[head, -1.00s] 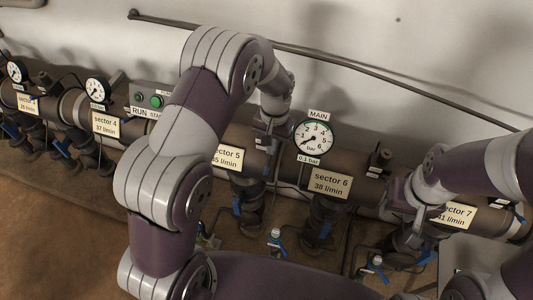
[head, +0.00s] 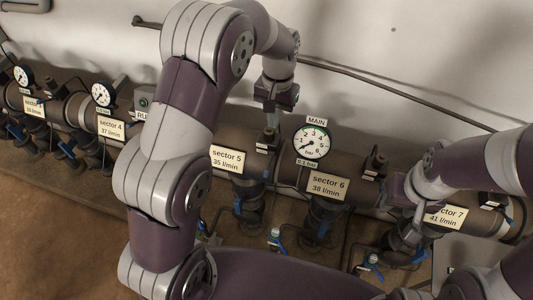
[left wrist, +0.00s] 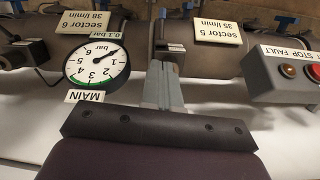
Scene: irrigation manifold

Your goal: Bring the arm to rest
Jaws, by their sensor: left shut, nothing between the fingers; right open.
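My left gripper (head: 271,122) is shut and empty. In the head view it points down above the pipe, between the sector 5 label (head: 228,160) and the MAIN gauge (head: 312,142). In the left wrist view its closed fingers (left wrist: 162,88) point toward the pipe and its small valve fitting, with the gauge (left wrist: 96,63) to the left; whether they touch the fitting I cannot tell. My right gripper (head: 408,212) is by the pipe between the sector 6 label (head: 328,186) and sector 7 label (head: 446,216); its fingers are hard to make out.
The manifold pipe (head: 345,165) runs across the view with several blue-handled valves below it. The control box (left wrist: 290,78) with its buttons is right of the left fingers in the wrist view. A thin rail (head: 400,88) crosses the pale wall. Brown floor (head: 60,220) is clear at lower left.

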